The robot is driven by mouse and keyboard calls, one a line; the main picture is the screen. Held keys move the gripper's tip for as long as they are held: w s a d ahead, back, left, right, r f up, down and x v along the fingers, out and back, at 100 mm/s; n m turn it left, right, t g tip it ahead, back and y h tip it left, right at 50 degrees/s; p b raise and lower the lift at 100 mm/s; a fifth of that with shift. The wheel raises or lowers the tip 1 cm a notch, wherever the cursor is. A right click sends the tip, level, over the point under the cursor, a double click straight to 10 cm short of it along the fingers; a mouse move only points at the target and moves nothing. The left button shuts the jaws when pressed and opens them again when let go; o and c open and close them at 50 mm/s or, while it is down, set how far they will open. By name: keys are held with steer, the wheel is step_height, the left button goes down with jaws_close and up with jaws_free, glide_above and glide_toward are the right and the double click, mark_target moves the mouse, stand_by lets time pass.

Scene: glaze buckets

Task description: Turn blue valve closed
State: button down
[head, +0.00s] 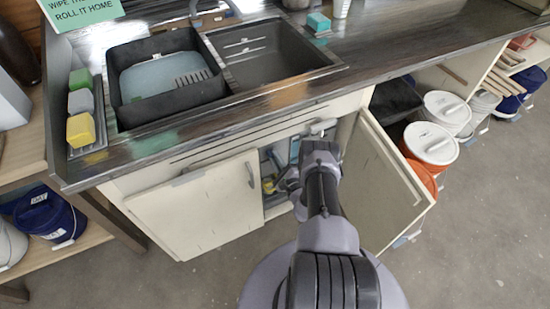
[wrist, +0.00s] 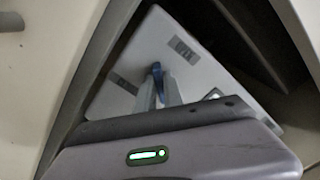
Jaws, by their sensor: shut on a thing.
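The blue valve handle (wrist: 157,72) stands in front of a pale panel inside the cabinet in the wrist view. My gripper (wrist: 158,92) is shut on the blue handle, with its light fingertips on either side of it. Only the top of the handle shows; the rest is hidden by the fingers and the wrist body. In the head view my arm reaches into the open sink cabinet, and I cannot make out the valve there.
The right cabinet door (head: 382,179) stands open beside my arm. The left door (head: 197,208) is on the other side. The counter with the sink (head: 262,52) lies above. White-lidded buckets (head: 431,143) stand to the right. Open floor lies at the lower right.

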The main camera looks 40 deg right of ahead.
steer(key=shift+f+n+p, duration=0.15)
steer(key=shift+n+p, duration=0.15)
steer(key=shift+n, duration=1.55)
steer(key=shift+f+n+p, duration=0.1)
steer(key=shift+n+p, duration=0.15)
steer(key=shift+n, duration=1.6)
steer(key=c, duration=1.5)
jaws_free()
steer(key=shift+o, duration=0.2)
steer(key=p+v, duration=0.5)
steer(key=v, duration=1.2)
steer(key=shift+s, duration=0.25)
